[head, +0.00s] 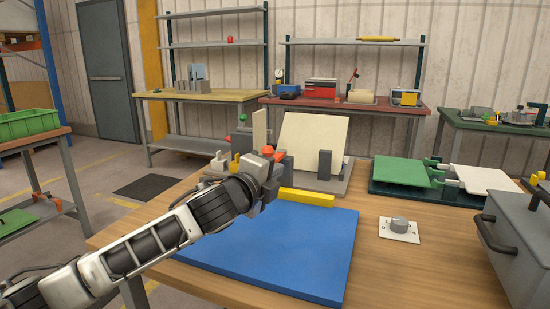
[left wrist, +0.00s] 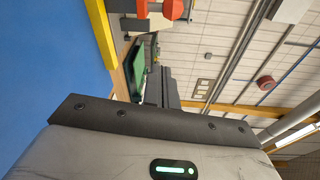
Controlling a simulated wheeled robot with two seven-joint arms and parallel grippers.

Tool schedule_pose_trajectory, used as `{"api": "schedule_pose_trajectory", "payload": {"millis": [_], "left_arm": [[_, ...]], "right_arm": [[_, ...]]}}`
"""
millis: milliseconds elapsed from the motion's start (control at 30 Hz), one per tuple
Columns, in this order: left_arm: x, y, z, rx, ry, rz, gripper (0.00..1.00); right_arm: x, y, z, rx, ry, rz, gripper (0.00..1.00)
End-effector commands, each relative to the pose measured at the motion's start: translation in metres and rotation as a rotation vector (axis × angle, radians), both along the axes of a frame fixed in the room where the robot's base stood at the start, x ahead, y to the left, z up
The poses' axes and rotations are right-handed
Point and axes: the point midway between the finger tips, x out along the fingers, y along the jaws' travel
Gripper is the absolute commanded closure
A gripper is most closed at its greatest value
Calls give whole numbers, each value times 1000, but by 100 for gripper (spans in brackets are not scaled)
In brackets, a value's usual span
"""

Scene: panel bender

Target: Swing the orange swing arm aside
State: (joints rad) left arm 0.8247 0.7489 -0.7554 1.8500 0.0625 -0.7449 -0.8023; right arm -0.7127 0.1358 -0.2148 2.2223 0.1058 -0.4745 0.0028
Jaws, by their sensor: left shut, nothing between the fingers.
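The panel bender (head: 341,184) stands at the back of the wooden table, with a grey base, a tilted cream panel (head: 312,141) and dark grey posts. An orange part (head: 267,151), seemingly the swing arm, shows just behind my left gripper; most of it is hidden. An orange-red piece (left wrist: 173,9) also shows at the top of the left wrist view. My left gripper (head: 275,170) is shut and empty, at the bender's front left, close to the orange part. I cannot tell whether they touch. My right gripper is not in view.
A blue mat (head: 290,255) lies in front, with a yellow bar (head: 306,197) along its back edge. A white plate with a grey knob (head: 399,225), a green and white hinged fixture (head: 402,171) and a grey box with a black handle (head: 510,240) are at right.

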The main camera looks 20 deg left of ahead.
Motion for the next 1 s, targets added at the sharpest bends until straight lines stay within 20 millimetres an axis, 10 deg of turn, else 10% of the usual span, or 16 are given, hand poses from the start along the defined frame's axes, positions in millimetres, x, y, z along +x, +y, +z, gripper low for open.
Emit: {"api": "schedule_pose_trajectory", "payload": {"millis": [433,1000], "left_arm": [[84,-16,-4,-2,1,-1,100],[75,24,2,1,-1,-3,100]], "right_arm": [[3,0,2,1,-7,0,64],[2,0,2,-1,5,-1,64]]}}
